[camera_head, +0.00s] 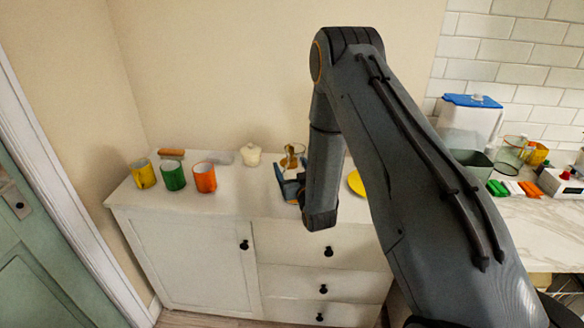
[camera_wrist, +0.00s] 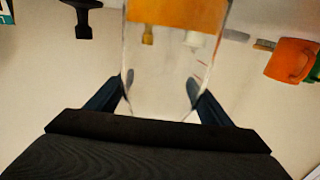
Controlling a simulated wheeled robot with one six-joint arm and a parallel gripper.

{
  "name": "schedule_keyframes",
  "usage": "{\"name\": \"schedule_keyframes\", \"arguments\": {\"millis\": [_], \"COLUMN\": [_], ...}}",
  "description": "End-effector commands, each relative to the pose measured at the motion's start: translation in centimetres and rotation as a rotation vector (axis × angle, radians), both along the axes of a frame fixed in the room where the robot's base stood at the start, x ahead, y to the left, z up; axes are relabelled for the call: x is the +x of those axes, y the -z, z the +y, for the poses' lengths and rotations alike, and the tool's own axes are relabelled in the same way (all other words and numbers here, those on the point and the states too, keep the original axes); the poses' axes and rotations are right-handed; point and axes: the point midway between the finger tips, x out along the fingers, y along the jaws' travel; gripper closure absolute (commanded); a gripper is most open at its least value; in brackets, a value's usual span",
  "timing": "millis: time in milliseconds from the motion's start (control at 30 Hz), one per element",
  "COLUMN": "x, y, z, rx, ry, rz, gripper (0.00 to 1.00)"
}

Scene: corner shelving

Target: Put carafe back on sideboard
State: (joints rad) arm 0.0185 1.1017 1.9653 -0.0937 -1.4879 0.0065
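The clear glass carafe (camera_head: 292,154), with an amber-brown part, is above the back of the white sideboard (camera_head: 225,220). In the wrist view the carafe (camera_wrist: 165,65) fills the middle, with an orange-amber band at its far end. My gripper (camera_head: 289,176) is at the carafe from the front. In the wrist view the dark blue fingers of my gripper (camera_wrist: 160,88) lie at both sides of the glass and appear shut on it. Whether the carafe's base touches the sideboard top is hidden.
Yellow (camera_head: 143,174), green (camera_head: 174,176) and orange (camera_head: 205,177) mugs stand at the left of the sideboard. A lidded white pot (camera_head: 251,154) is left of the carafe. A yellow item (camera_head: 356,183) lies right of my arm. A blue-lidded pitcher (camera_head: 470,122) stands on the right counter.

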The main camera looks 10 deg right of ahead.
Motion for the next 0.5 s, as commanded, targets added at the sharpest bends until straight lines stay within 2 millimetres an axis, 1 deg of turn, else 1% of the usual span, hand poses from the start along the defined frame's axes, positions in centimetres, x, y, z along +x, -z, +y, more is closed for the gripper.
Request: {"name": "schedule_keyframes", "arguments": {"millis": [267,367,467,500], "x": [0.0,0.0,-0.9,-1.6], "y": [-0.1,-0.4,-0.2,-0.2], "z": [0.0,0.0,-0.1,-0.1], "rx": [0.000,0.000,0.000,0.000], "ry": [0.000,0.000,0.000,0.000], "rz": [0.000,-0.001,0.001,0.001], "gripper": [0.24,0.24,0.24,0.24]}}
